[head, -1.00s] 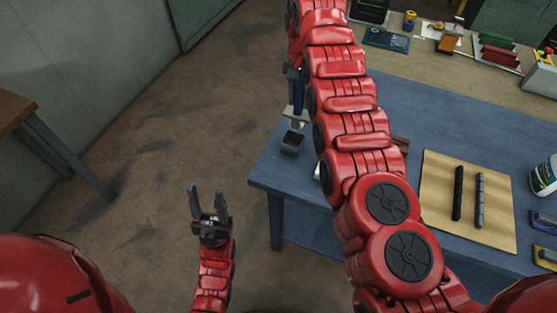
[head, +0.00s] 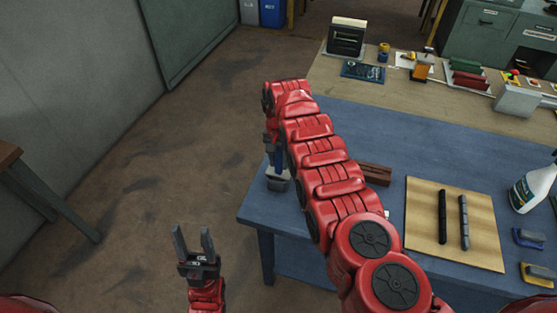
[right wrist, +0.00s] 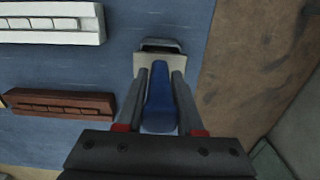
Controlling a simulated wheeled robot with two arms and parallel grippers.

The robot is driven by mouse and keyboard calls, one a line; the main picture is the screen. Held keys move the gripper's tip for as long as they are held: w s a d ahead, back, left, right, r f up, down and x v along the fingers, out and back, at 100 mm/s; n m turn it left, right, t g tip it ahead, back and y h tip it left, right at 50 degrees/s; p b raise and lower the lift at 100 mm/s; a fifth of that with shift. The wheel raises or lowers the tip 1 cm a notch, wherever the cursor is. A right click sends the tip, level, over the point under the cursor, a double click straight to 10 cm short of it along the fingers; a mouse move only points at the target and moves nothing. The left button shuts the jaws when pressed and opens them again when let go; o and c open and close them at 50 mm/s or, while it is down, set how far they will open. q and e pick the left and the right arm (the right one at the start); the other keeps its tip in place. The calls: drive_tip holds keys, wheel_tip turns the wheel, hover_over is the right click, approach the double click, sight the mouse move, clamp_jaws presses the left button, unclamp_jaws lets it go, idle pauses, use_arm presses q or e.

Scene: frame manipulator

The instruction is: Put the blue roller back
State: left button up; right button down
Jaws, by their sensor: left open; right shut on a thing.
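The blue roller (head: 278,157) is upright in my right gripper (head: 271,140), at the left edge of the blue table. In the right wrist view its blue handle (right wrist: 160,100) lies between the two fingers of my right gripper (right wrist: 165,85), with a pale part beyond it. A small dark holder (head: 278,184) is directly below the roller; its dark rim also shows in the right wrist view (right wrist: 160,43). I cannot tell whether the roller's lower end is inside the holder or just above it. My left gripper (head: 194,243) is open and empty over the floor, left of the table.
The blue table (head: 330,125) has a brown slotted block (right wrist: 60,103) and a white slotted block (right wrist: 50,22). A wooden board (head: 425,215) with two dark bars and a spray bottle (head: 533,187) are to the right. Floor lies beyond the table's left edge.

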drive_tip(key=shift+f, duration=0.1)
drive_tip(key=c, duration=0.5)
unclamp_jaws()
drive_tip(key=shift+c, duration=0.2)
